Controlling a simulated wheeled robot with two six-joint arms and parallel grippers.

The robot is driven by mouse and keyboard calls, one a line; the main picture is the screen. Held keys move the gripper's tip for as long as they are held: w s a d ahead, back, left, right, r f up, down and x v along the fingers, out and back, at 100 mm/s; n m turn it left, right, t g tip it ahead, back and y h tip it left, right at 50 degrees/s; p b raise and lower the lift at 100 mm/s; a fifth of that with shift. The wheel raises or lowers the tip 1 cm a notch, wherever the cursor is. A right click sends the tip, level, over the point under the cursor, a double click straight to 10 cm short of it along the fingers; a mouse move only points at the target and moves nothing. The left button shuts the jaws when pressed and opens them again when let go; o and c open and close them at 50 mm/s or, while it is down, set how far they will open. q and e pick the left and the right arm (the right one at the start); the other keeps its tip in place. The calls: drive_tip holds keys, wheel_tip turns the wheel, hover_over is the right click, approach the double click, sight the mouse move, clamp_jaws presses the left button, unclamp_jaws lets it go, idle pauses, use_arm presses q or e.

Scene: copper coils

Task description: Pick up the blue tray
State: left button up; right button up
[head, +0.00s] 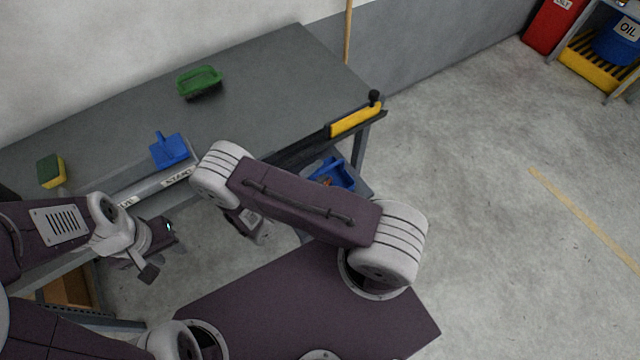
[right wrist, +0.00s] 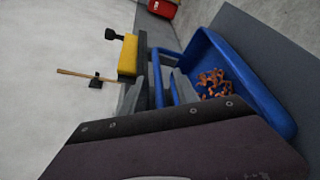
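The blue tray (head: 343,172) sits low beside the workbench, on a grey lower surface, partly hidden by my right arm in the head view. In the right wrist view the tray (right wrist: 262,98) has raised walls, a handle at its left end and a pile of copper-coloured coils (right wrist: 211,83) inside. My right gripper (right wrist: 158,92) is at the handle end, its grey fingers apart with blue handle parts between them. I cannot tell whether they touch it. My left gripper (head: 160,250) is open and empty in front of the bench, away from the tray.
On the bench (head: 270,80) are a blue dustpan-like piece (head: 169,151), a green brush (head: 199,81) and a green-yellow sponge (head: 51,171). A yellow bar with a black knob (head: 354,121) is at its right edge.

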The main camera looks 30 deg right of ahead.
drive_tip(key=shift+a, duration=0.1)
clamp_jaws()
idle(1.2)
